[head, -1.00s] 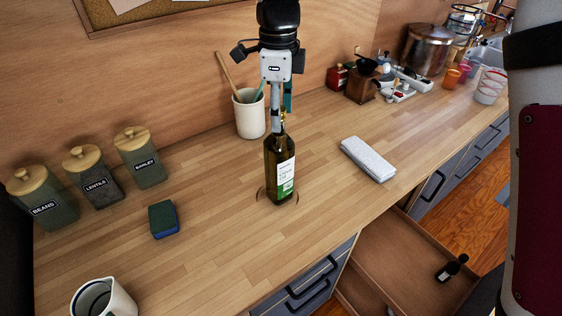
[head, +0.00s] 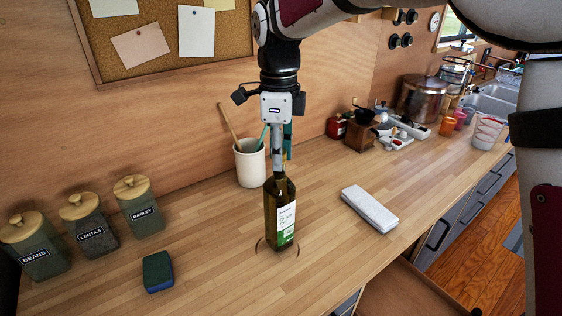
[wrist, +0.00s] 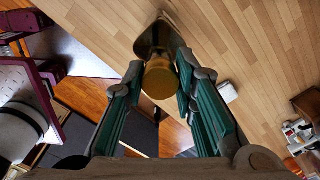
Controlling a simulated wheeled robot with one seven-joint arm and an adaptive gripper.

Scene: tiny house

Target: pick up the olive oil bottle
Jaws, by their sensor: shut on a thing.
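The olive oil bottle (head: 279,215), dark green glass with a white and green label, stands upright on the wooden counter, within a thin dark arc on the surface. My gripper (head: 279,168) points straight down over it and is shut on its neck. In the wrist view, the bottle's round gold-brown cap (wrist: 160,80) sits between the green-padded fingers of my gripper (wrist: 157,90). The fingers hide much of the neck. I see no clear gap under the bottle's base.
A utensil crock (head: 250,164) stands close behind the bottle. A folded white cloth (head: 370,208) lies to the right, a sponge (head: 158,272) to the left. Labelled canisters (head: 138,207) line the left back. An open drawer (head: 405,292) is at the front edge.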

